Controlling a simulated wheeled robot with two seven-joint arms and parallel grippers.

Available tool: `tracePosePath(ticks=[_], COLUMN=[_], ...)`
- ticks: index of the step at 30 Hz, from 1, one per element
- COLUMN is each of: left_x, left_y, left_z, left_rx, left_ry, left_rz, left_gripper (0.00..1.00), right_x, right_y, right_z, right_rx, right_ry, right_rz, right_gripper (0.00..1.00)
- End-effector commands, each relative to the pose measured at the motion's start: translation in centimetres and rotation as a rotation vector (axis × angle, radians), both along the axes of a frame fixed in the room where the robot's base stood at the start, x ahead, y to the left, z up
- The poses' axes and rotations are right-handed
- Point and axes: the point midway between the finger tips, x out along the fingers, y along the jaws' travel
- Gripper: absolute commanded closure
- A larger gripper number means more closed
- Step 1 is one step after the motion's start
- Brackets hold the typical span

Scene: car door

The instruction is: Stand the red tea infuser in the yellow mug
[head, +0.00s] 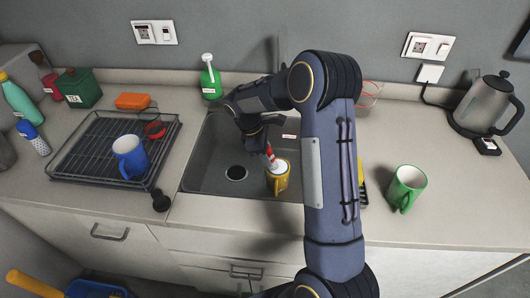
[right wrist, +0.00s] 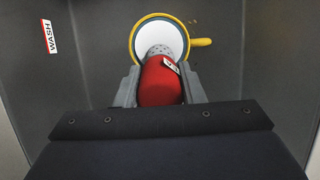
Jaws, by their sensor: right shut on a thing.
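The yellow mug (head: 278,184) stands in the sink basin, near its front right; its white inside and yellow rim show in the right wrist view (right wrist: 203,42). My right gripper (head: 267,146) is shut on the red tea infuser (right wrist: 160,84), whose red body lies between the two fingers. The infuser's grey perforated end (right wrist: 159,51) overlaps the mug's opening in the right wrist view. In the head view the infuser (head: 270,157) slants down to the mug's mouth. I cannot tell how deep its tip is. My left gripper is not in view.
The sink (head: 208,172) has a drain left of the mug. A drying rack (head: 75,176) with a blue mug (head: 128,156) is to the left. A green mug (head: 406,187) and a kettle (head: 484,104) stand right. A green soap bottle (head: 210,82) stands behind the sink.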

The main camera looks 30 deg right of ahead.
Motion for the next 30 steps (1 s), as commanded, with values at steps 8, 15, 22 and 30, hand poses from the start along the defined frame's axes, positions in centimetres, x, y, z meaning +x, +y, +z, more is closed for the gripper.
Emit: tracePosePath(ticks=[8, 15, 22, 30], left_x=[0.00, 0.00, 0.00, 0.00], left_y=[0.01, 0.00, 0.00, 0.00], left_z=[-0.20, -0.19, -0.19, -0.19], left_rx=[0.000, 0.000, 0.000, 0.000], left_ry=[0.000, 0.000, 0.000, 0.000], left_rz=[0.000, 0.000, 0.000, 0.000], left_gripper=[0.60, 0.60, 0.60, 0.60], right_x=[-0.03, -0.03, -0.06, -0.07], right_y=[-0.05, -0.04, -0.05, -0.07], right_z=[-0.32, -0.30, -0.30, -0.31], right_rx=[0.001, 0.001, 0.001, 0.000], right_ry=[-0.002, -0.002, 0.000, 0.000], right_rz=[0.001, 0.001, 0.001, 0.001], right_gripper=[1.00, 0.53, 0.39, 0.13])
